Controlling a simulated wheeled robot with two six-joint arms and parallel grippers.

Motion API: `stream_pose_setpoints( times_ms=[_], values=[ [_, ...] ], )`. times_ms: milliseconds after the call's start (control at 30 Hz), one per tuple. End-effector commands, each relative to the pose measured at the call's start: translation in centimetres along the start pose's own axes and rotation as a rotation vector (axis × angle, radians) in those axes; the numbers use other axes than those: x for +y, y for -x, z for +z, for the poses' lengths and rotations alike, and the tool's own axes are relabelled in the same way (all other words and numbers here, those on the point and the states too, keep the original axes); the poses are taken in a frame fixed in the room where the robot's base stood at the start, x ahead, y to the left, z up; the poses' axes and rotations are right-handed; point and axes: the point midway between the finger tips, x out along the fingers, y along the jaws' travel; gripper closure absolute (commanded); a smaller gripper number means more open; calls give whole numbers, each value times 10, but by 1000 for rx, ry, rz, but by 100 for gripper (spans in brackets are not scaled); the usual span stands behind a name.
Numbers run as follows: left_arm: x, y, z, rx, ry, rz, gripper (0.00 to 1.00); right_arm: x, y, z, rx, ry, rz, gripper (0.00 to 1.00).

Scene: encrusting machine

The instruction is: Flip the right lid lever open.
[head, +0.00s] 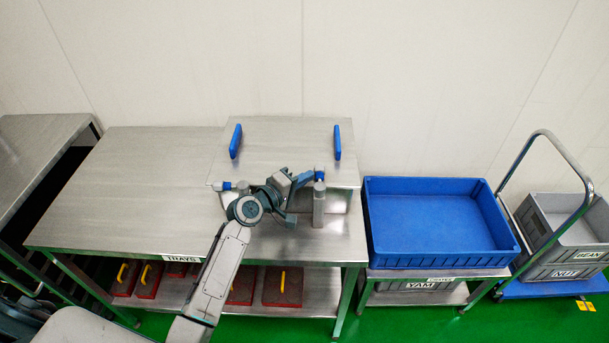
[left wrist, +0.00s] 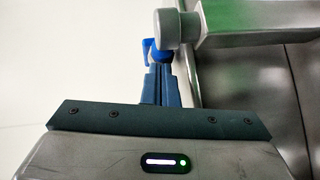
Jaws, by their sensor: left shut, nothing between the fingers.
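The metal machine (head: 275,140) stands on the steel table and has a flat lid with two upright blue handles. The right lid lever (head: 319,174) is a small blue piece with a grey metal end at the lid's front right corner. It also shows in the left wrist view (left wrist: 158,55), beside a grey round-ended post. My left gripper (head: 308,177) is shut and empty, with its fingertips close to the right lever. In the left wrist view the closed fingers (left wrist: 161,72) point at the blue piece; I cannot tell if they touch. The left lid lever (head: 226,186) has blue and metal parts. My right gripper is out of view.
A grey post (head: 319,205) stands below the right lever. A blue tray (head: 435,260) on a low stand is to the right, then a trolley (head: 545,289) with grey crates. The steel table top (head: 130,190) left of the machine is clear.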

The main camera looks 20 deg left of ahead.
Motion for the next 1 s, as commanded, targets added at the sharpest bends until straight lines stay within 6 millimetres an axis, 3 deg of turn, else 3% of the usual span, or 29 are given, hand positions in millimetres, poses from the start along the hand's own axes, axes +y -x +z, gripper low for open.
stream_pose_setpoints(
  times_ms=[333,633,1000],
  values=[
    [-1,-1,1,0,0,0,100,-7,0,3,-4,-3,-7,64],
    [1,-20,1,0,1,0,100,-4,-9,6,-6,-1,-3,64],
    [1,-14,0,1,-1,-2,100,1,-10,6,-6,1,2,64]
  ],
)
